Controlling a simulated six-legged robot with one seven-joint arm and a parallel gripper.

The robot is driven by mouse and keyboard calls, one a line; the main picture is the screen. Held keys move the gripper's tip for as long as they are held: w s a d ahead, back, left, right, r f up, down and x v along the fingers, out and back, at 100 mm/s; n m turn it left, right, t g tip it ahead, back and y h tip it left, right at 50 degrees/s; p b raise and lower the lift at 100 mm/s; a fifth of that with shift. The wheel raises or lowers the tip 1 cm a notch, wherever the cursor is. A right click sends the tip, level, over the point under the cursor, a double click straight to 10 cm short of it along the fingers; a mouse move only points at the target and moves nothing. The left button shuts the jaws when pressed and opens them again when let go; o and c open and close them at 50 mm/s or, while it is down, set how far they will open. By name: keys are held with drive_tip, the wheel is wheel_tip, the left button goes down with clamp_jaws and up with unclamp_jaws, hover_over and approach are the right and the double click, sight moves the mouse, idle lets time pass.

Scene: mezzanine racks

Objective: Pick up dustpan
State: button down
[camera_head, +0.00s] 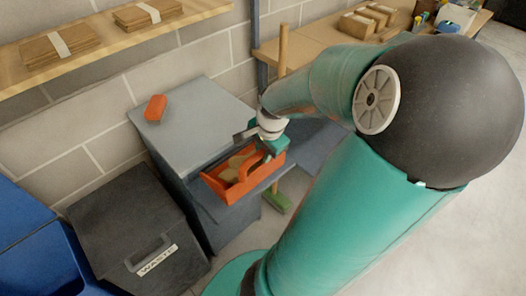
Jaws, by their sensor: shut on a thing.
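An orange-red open holder (226,190) with a raised bar and tan contents sits at the front of a grey cabinet. I cannot tell whether this is the dustpan, and no other thing is clearly one. My gripper (268,152) is at the holder's upper right end, pointing down from the arm. It appears shut on the holder's end, but its fingertips are small and partly hidden, so the exact contact is unclear.
The grey cabinet (190,108) has a small red-orange thing (155,107) on top. A broom head (278,201) stands on the floor beside it. A black waste bin (110,215) and blue bin (35,250) are left. A wooden shelf (100,48) overhangs; open floor lies right.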

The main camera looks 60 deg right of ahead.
drive_tip(key=shift+s+a+r, duration=0.15)
drive_tip(key=shift+s+r, duration=0.1)
drive_tip(key=shift+r, duration=0.05)
drive_tip(key=shift+a+r, duration=0.2)
drive_tip(key=shift+a, duration=0.15)
drive_tip(key=shift+s+a+r, duration=0.25)
drive_tip(key=shift+s+r, duration=0.1)
drive_tip(key=shift+r, duration=0.25)
drive_tip(key=s+a+r, duration=0.4)
drive_tip(key=s+a, duration=0.2)
drive_tip(key=a, duration=0.1)
drive_tip(key=shift+r, duration=0.15)
drive_tip(key=shift+s, duration=0.15)
